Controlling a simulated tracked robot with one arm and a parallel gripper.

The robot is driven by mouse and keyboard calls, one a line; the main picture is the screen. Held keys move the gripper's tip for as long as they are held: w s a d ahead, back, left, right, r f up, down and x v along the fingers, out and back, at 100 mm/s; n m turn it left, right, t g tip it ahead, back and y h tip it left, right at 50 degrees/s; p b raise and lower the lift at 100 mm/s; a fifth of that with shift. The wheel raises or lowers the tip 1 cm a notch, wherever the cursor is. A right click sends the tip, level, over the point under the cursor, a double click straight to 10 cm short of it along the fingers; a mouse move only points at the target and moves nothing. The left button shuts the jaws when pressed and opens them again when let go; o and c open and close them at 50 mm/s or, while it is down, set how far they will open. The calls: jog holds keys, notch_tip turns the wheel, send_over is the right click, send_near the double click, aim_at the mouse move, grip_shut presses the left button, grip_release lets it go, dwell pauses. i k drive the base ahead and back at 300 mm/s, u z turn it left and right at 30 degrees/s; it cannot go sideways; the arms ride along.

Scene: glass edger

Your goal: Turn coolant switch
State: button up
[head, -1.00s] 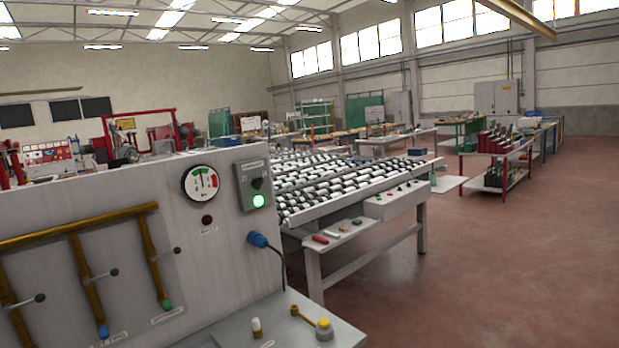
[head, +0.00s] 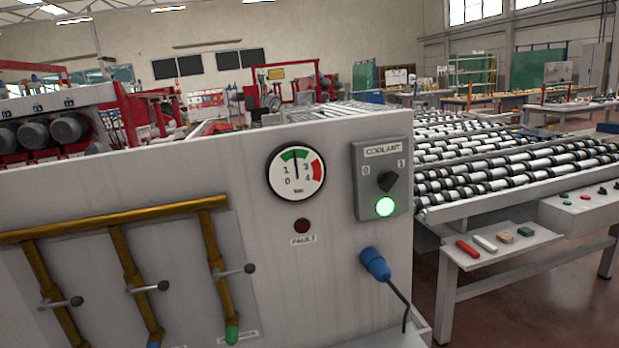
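The coolant switch (head: 388,181) is a black rotary knob on a grey box (head: 367,203) labelled COOLANT, right of centre on the pale cabinet panel. The marks 0 and 1 stand at its upper left and upper right. The knob looks tilted, but I cannot tell for certain which mark it points at. A green lamp (head: 385,207) below the knob is lit. My gripper is not in view.
Left of the switch are a round pressure gauge (head: 296,173) and a dark red fault lamp (head: 302,226). Brass pipes (head: 120,219) with lever valves stick out at left. A roller table (head: 500,150) stands behind right.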

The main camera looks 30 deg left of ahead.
aim_at(386, 179)
jog(key=u, duration=0.45)
jog(key=i, duration=0.8)
jog(key=u, duration=0.55)
jog(key=k, duration=0.75)
jog(key=u, duration=0.25)
jog(key=i, duration=0.75)
jog(key=z, duration=0.15)
